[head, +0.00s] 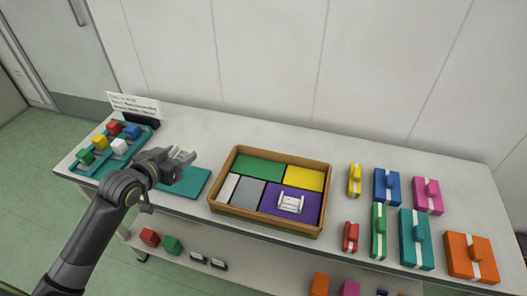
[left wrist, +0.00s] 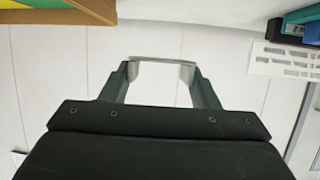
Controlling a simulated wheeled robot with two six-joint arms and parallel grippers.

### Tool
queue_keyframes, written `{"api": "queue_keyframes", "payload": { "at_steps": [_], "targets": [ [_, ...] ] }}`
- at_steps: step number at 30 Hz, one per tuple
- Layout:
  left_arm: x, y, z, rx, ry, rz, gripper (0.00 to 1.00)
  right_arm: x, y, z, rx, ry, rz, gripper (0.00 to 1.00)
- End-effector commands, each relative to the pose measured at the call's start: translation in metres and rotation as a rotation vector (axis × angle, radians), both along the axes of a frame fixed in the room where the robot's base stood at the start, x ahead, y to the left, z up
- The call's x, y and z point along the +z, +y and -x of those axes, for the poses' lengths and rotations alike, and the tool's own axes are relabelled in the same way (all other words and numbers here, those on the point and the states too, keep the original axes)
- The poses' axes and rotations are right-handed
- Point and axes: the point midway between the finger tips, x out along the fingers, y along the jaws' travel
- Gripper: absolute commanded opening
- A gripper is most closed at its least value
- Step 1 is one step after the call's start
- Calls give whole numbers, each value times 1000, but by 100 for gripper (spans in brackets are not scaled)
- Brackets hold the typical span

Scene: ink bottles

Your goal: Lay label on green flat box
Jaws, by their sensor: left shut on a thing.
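My left gripper (head: 184,155) is above the table, over the far edge of a teal mat, left of the wooden tray. It is shut on a thin pale label, which spans the fingertips in the left wrist view (left wrist: 163,60). The green flat box (head: 258,166) lies in the back left part of the tray, to the right of my gripper and apart from it. Its top looks bare. A similar white piece (head: 291,204) sits on the purple flat box (head: 313,209). My right gripper is not in view.
The wooden tray (head: 265,228) also holds yellow, grey and white boxes. The teal mat (head: 191,183) is bare where it shows. A rack (head: 88,165) with coloured blocks and a printed sign (head: 134,103) stand at left. Several banded, handled boxes stand at right, including an orange one (head: 470,257).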

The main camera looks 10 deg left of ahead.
Motion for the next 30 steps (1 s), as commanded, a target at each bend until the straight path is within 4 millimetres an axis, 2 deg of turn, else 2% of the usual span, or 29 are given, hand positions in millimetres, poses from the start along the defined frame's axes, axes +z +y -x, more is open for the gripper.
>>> {"api": "queue_keyframes", "payload": {
  "at_steps": [5,8,11,18,21,25,30],
  "targets": [
    [0,-1,1,-2,0,1,34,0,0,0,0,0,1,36],
    [2,-10,6,-20,3,7,34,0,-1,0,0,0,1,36],
    [8,-32,20,-65,9,12,34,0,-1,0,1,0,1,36],
    [33,-96,72,-223,14,16,34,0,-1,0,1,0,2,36],
    [43,-114,90,-277,8,11,34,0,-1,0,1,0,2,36],
    [51,-127,106,-321,2,5,34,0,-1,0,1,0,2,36],
    [54,-132,112,-339,-1,0,34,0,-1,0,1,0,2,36]
  ]
}}
